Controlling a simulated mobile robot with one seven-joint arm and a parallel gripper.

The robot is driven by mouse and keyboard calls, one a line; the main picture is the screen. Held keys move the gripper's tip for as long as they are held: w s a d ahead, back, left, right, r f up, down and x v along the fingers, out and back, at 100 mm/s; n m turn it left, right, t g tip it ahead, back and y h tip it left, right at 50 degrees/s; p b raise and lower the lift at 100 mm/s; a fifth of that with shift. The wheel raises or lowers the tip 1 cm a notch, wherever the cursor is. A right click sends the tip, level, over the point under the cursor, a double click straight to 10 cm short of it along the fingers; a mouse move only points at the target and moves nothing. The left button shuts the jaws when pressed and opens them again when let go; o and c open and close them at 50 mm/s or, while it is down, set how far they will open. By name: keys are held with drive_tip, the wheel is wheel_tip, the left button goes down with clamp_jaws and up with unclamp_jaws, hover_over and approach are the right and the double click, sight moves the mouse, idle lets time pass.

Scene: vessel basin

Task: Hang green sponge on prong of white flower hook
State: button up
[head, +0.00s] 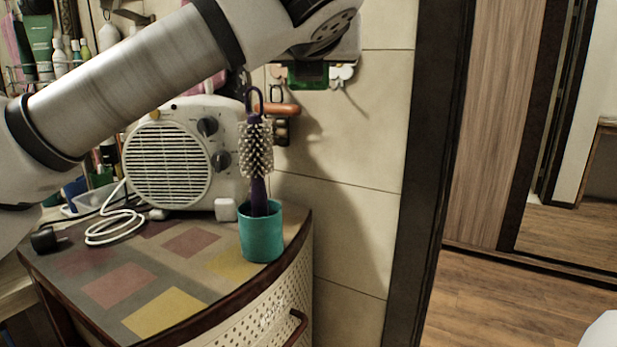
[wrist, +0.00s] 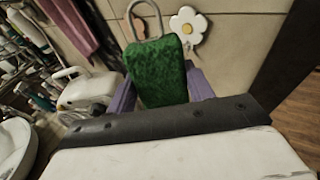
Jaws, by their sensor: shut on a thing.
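The green sponge (wrist: 158,75) is held between the purple fingers of my gripper (wrist: 160,92) in the wrist view. A grey loop rises from the sponge's top. In the head view a dark green part of the sponge (head: 308,75) shows below my wrist, close to the wall. The white flower hook (wrist: 188,27) is on the tiled wall just behind and right of the sponge's top. In the head view a white flower hook (head: 341,75) shows partly at the sponge's right. I cannot tell whether the loop touches a prong.
A white fan heater (head: 185,155) stands on the cabinet top (head: 190,270). A teal cup (head: 261,235) holds a purple hairbrush (head: 256,150) below my gripper. An orange-handled item (head: 275,110) hangs on the wall. A dark door frame (head: 430,170) is at the right.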

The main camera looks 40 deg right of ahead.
wheel_tip(320, 180, down, 10)
drive_tip(key=b, duration=0.8)
drive_tip(key=shift+f, duration=0.15)
drive_tip(key=shift+d, duration=0.1)
drive_tip(key=shift+w+d+f+p, duration=0.35)
drive_tip(key=shift+w+d, duration=0.2)
drive_tip(key=shift+d, duration=0.75)
drive_tip(key=shift+w+d+f+p, duration=0.3)
drive_tip(key=shift+w+d, duration=0.3)
drive_tip(key=shift+d, duration=0.75)
drive_tip(key=shift+w+d+f+p, duration=0.3)
drive_tip(key=shift+w+d, duration=0.25)
drive_tip(key=shift+d, duration=0.75)
drive_tip(key=o, duration=1.1)
